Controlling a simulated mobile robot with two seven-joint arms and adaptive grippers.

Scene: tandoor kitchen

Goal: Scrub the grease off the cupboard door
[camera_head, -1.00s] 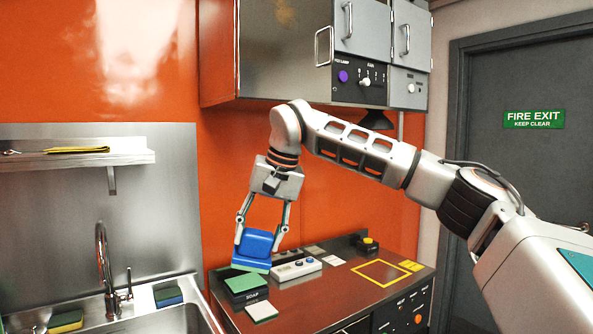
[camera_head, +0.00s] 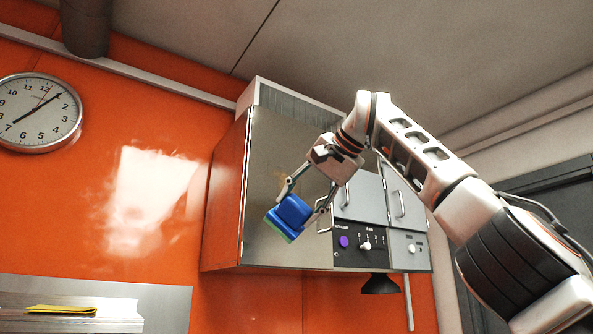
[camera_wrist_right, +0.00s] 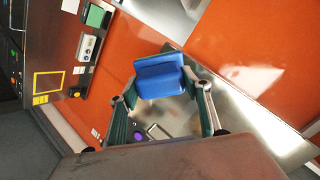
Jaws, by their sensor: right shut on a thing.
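The cupboard door (camera_head: 262,150) is the plain steel panel on the left of the wall cabinet. A faint brownish smear (camera_head: 282,180) shows on it, partly behind my gripper. My right gripper (camera_head: 298,212) is shut on a blue scrubber (camera_head: 291,211) with a green pad edge at its lower side. It holds the scrubber in front of the lower door; I cannot tell if they touch. The blue scrubber also shows between the fingers in the right wrist view (camera_wrist_right: 160,78). My left gripper is not in view.
Grey panels with handles and a knob strip (camera_head: 365,243) adjoin the door on the right. A dark lamp (camera_head: 380,284) hangs below the cabinet. A shelf with a yellow cloth (camera_head: 60,310) is at lower left. The counter with a yellow square (camera_wrist_right: 48,80) shows in the wrist view.

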